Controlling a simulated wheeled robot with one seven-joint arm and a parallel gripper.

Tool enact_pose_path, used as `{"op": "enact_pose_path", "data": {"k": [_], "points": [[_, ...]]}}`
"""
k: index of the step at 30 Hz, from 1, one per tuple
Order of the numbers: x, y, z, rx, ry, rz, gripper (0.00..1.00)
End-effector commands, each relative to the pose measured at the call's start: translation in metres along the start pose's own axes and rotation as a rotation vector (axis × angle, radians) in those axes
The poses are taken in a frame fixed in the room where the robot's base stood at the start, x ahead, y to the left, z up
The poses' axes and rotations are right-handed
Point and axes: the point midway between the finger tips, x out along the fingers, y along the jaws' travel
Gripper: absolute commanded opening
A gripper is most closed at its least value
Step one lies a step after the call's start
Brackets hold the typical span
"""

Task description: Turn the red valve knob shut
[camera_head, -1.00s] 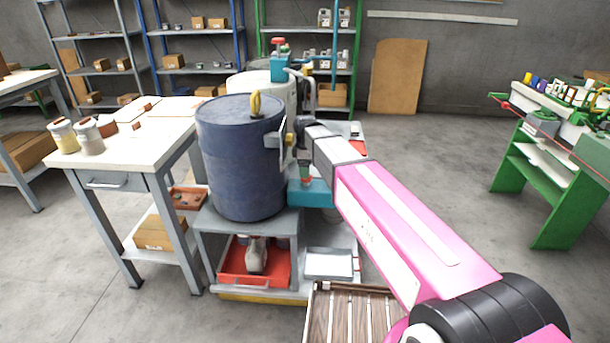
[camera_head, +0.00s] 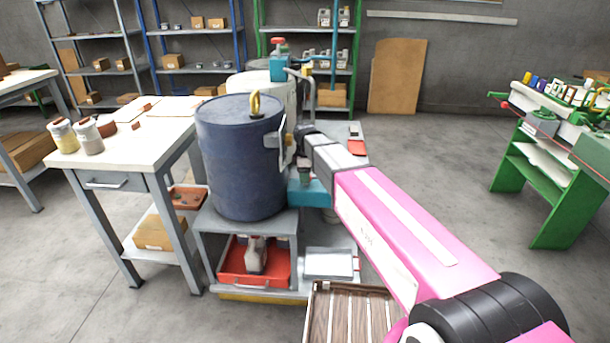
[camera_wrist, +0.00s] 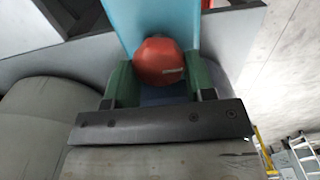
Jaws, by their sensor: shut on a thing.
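The red valve knob (camera_wrist: 160,58) is a faceted knob in front of a light-blue body (camera_wrist: 150,20) in the wrist view. The green fingers of my gripper (camera_wrist: 158,82) stand on either side of it and are shut on it. In the head view, my wrist is at the right side of a dark blue drum (camera_head: 238,165), above a teal block (camera_head: 312,193). The knob is not clearly visible there, and the fingers are mostly hidden or too small to make out.
The drum stands on a grey cart (camera_head: 205,222) with a red tray (camera_head: 240,278) below. A white-topped workbench (camera_head: 125,150) is at left. A teal pump with a red top (camera_head: 278,42) stands behind the drum. Open floor lies to the right.

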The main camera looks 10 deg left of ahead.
Motion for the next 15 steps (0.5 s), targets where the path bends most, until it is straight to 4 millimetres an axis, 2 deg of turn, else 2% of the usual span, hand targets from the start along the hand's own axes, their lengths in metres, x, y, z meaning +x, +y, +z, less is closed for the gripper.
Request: {"op": "enact_pose_path", "data": {"k": [8, 15], "points": [[-0.0001, 0.0003, 0.0, 0.066, 0.0, 0.001, 0.26], [-0.0002, 0.001, 0.0001, 0.233, 0.0, 0.001, 0.26]]}}
